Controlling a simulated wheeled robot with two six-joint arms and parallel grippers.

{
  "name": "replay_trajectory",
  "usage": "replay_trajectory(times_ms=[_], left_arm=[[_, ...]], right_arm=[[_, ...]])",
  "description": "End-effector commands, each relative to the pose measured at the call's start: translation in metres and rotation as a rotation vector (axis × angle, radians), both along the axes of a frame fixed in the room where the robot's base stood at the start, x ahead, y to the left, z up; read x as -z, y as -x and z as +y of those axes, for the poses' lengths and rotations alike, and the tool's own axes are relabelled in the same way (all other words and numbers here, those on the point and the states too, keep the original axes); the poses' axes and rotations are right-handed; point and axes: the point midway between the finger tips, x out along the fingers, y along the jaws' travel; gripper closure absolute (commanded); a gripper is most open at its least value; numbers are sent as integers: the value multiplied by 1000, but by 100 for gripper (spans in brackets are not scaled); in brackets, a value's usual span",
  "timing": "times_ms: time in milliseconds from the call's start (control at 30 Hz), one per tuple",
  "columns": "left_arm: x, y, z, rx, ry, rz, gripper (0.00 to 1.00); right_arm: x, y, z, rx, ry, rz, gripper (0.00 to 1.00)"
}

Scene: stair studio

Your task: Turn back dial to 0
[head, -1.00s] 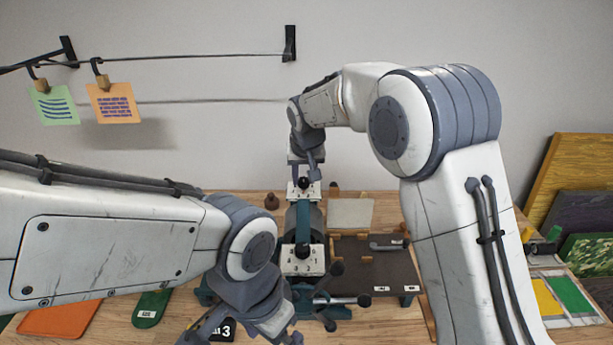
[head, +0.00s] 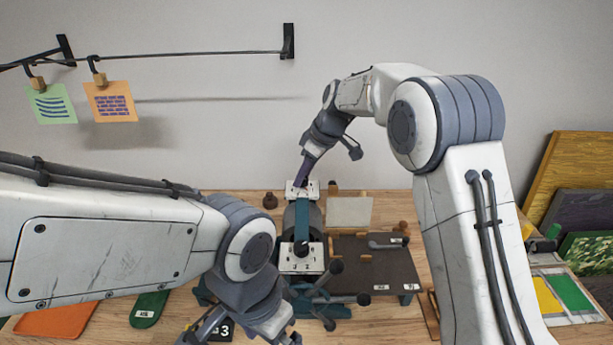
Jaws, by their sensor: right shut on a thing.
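The back dial's white plate (head: 312,190) sits at the far end of a teal and grey machine on the wooden table. My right gripper (head: 298,182) reaches down onto this dial from above, tilted, and is shut on its knob, which it mostly hides. The dial's reading cannot be made out. A front dial (head: 301,248) with a black knob on a white plate sits nearer on the same machine. My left gripper (head: 240,335) is low at the front, left of the machine; its fingers are partly cut off by the frame's bottom edge.
A dark board (head: 375,262) with a grey handle lies right of the machine. Dark ball-ended levers (head: 337,266) stick out at the machine's front right. An orange mat (head: 60,317) and a green tag (head: 150,308) lie at the left. Coloured panels (head: 575,200) lean at the right.

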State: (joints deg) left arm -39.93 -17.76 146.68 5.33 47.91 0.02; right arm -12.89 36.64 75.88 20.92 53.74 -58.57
Motion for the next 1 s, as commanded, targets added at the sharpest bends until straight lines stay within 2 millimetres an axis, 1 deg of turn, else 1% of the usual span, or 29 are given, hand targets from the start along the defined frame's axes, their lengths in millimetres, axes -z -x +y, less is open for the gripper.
replay_trajectory(times_ms=[33,267,467,767,1000], left_arm=[[0,0,0,0,0,0,0],[-7,0,0,0,0,0,0],[-19,0,0,-1,0,0,0],[-47,0,0,-2,0,0,0],[-78,0,0,0,0,0,0]], right_arm=[[3,1,-2,-44,4,11,100],[2,0,-3,-263,4,10,100],[0,-2,-4,-454,5,11,100],[-2,-4,-4,-739,6,11,100],[-3,-5,-4,-959,6,9,100]])
